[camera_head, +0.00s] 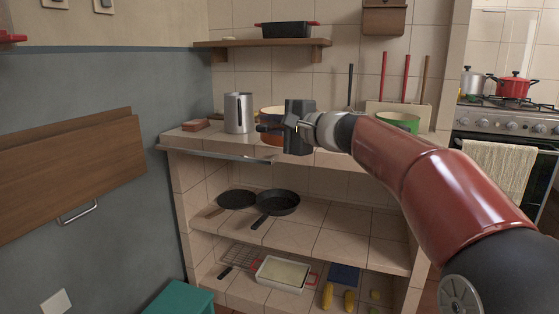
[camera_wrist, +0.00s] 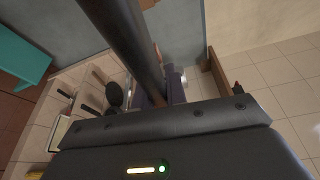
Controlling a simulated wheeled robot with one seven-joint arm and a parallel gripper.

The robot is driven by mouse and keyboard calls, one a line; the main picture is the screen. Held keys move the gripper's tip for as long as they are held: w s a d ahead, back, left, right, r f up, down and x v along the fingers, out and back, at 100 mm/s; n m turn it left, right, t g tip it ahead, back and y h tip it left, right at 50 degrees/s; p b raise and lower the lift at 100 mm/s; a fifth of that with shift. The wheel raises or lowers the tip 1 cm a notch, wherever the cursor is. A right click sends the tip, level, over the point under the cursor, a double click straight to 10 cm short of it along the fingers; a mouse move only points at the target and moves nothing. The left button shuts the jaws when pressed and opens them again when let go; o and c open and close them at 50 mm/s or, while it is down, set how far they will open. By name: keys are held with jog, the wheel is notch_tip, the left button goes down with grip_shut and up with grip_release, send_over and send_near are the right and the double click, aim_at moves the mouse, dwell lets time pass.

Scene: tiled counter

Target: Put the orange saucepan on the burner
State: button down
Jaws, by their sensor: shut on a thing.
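The orange saucepan (camera_head: 270,139) is on the tiled counter in the head view, with a pale inside and an orange side. My gripper (camera_head: 268,128) is in front of it and hides much of it. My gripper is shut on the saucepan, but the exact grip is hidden. In the wrist view a thick dark rod crosses the top and the saucepan cannot be made out clearly. The stove (camera_head: 505,117) with its burners is at the far right, holding a red pot (camera_head: 514,88) and a silver pot (camera_head: 473,82).
A metal jug (camera_head: 238,113) stands left of the saucepan, and a green pan (camera_head: 398,122) stands to the right behind my arm. Black pans (camera_head: 277,203) lie on the shelf below. A wall shelf (camera_head: 262,43) is above. A towel (camera_head: 498,172) hangs on the stove front.

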jog(key=s+d+f, duration=0.3)
jog(key=d+f, duration=0.2)
jog(key=f, duration=1.2)
jog(key=s+d+f, duration=0.3)
jog(key=d+f, duration=0.3)
jog(key=f, duration=1.2)
jog(key=s+d+f, duration=0.4)
jog(key=d+f, duration=0.2)
jog(key=f, duration=1.2)
jog(key=shift+d+n+g, duration=0.25)
jog(key=shift+n+g, duration=0.15)
jog(key=shift+a, duration=0.1)
jog(key=m+t+h, duration=0.5)
